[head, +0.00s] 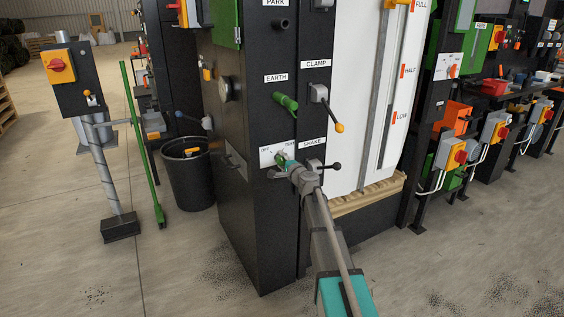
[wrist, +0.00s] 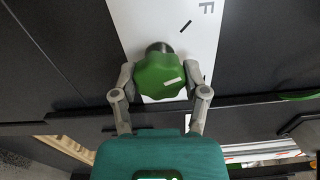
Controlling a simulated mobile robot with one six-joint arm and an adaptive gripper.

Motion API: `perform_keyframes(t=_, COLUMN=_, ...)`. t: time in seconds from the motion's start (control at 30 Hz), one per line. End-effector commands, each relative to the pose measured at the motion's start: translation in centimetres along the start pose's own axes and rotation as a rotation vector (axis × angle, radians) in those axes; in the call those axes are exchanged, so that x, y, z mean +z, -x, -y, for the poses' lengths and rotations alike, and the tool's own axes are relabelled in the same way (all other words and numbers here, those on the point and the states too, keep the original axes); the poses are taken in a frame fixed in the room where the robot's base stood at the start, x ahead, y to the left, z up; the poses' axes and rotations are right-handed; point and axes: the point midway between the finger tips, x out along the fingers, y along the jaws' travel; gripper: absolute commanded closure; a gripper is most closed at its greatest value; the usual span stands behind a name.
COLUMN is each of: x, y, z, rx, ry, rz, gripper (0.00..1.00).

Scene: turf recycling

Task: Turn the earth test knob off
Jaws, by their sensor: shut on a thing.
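The green lobed knob (wrist: 161,74) sits on a white plate (wrist: 197,20) on the dark machine panel. A pale pointer mark shows on the knob. In the wrist view a letter F and a black tick show on the plate beyond the knob. My gripper (wrist: 160,82) has one finger on each side of the knob and is shut on it. In the head view my gripper (head: 285,167) reaches the plate (head: 266,153) below the EARTH label (head: 276,78). There the gripper mostly hides the knob.
A green handle (head: 287,102) sits above the plate. Levers with an orange ball (head: 339,127) and a black ball (head: 337,166) stick out at the right, near my arm. A black bin (head: 186,180) and a post with a switch box (head: 74,78) stand at the left.

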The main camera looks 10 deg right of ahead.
Motion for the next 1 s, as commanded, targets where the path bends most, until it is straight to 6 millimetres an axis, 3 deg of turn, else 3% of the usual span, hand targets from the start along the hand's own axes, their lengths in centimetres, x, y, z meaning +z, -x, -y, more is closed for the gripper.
perform_keyframes(t=0.5, x=0.01, y=-0.08, z=0.06, rx=0.000, ry=0.380, rz=0.000, gripper=0.89)
perform_keyframes(t=1.0, x=-0.01, y=-0.06, z=0.06, rx=0.000, ry=0.443, rz=0.000, gripper=0.89)
